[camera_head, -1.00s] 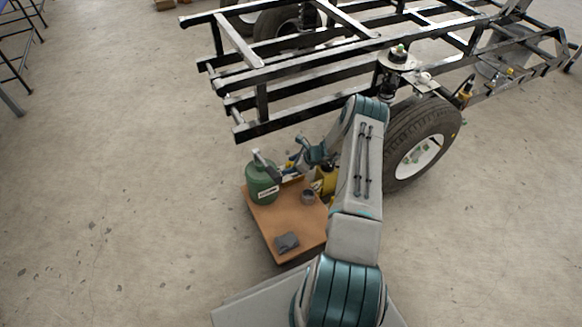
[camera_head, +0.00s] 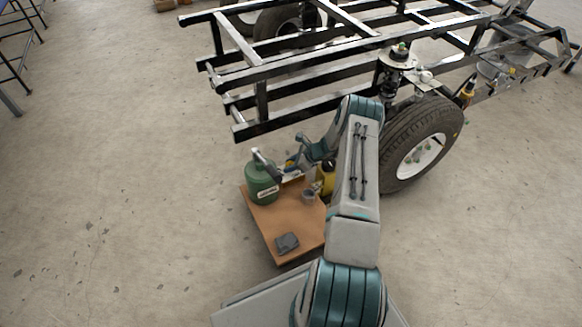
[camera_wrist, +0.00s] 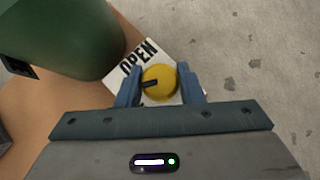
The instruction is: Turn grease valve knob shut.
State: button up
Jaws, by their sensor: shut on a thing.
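The grease valve knob (camera_wrist: 163,76) is round and yellow in the wrist view, with a dark pointer mark on its left side. It sits on a white plate (camera_wrist: 148,51) printed "OPEN" above and left of the knob. The lower part of the plate is hidden by my gripper. My gripper (camera_wrist: 160,84) has its blue fingers on either side of the knob and is shut on it. In the head view my gripper (camera_head: 287,172) is low over the brown board, right of the green canister (camera_head: 262,184); the knob itself is hard to make out there.
The brown board (camera_head: 270,222) also holds a grey cup (camera_head: 308,196), a yellow container (camera_head: 327,178) and a dark grey block (camera_head: 287,242). A black frame (camera_head: 290,115) with a wheel (camera_head: 420,150) stands behind and right. Open floor lies left.

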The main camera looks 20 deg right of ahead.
jog(key=n+g+b, duration=0.1)
jog(key=n+g+y+b, duration=0.1)
jog(key=n+b, duration=0.1)
jog(key=shift+d+f, duration=0.1)
jog(key=shift+f, duration=0.15)
jog(key=shift+r+n+g+y+b, duration=0.2)
jog(key=shift+n+g+y+b, duration=0.25)
jog(key=shift+n+g, duration=0.65)
jog(key=shift+n, duration=0.5)
jog(key=o, duration=1)
jog(key=p+v, duration=0.3)
jog(key=v, duration=1)
jog(key=shift+d+r+p, duration=0.25)
jog(key=shift+r+p, duration=0.05)
jog(key=shift+p, duration=0.1)
jog(key=shift+r, duration=0.1)
